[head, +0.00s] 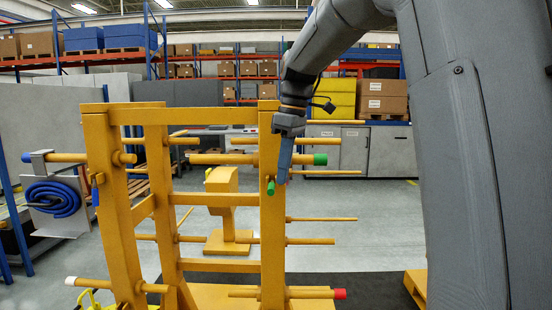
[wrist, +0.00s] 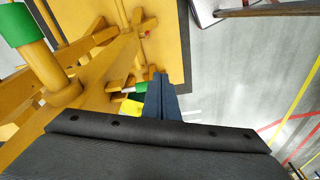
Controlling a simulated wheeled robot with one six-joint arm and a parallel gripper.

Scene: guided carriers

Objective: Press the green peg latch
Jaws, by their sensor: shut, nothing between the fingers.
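The green peg latch (head: 271,188) is a small green-ended piece on the front post of a yellow carrier frame (head: 273,230). In the wrist view a small green end (wrist: 141,87) on a yellow stem shows just left of my fingertips. My gripper (head: 282,181) points down, its blue fingers shut and empty, close to the right of the latch in the head view. The wrist view also shows the fingers together (wrist: 158,77). I cannot tell whether they touch the latch. A larger green-tipped peg (head: 320,159) sticks out to the right above the latch.
A red-tipped peg (head: 339,294) sticks out low on the right, and a white-tipped peg (head: 71,281) low on the left. A blue coil (head: 52,198) hangs at the left. Grey floor (head: 365,225) is open right of the frame. Shelves with boxes stand behind.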

